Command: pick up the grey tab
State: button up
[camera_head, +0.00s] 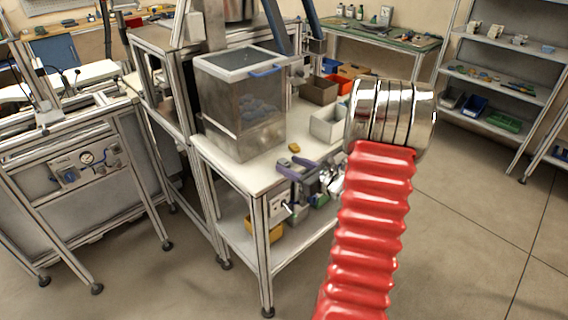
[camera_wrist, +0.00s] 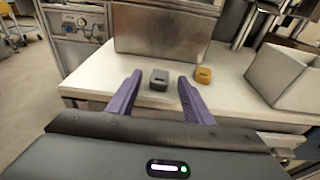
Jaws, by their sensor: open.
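The grey tab (camera_wrist: 159,80) lies on the white table top (camera_wrist: 240,100), in front of the metal box. In the wrist view it shows between and beyond the two purple fingers of my gripper (camera_wrist: 158,90). My gripper is open and empty, with a finger to either side of the tab's line. In the head view my gripper (camera_head: 291,178) is at the table's front edge, and the grey tab cannot be made out there. A yellow-orange tab (camera_wrist: 203,75) lies to the right of the grey one, and it also shows in the head view (camera_head: 294,148).
A metal box with a clear upper part (camera_head: 240,105) stands behind the tabs. A pale open bin (camera_wrist: 283,75) stands to the right on the table. Brown (camera_head: 318,90) and red bins stand farther back. The table top around the tabs is clear.

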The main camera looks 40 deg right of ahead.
jog(key=shift+w+f, duration=0.1)
jog(key=shift+w, duration=0.35)
jog(key=c, duration=1.1)
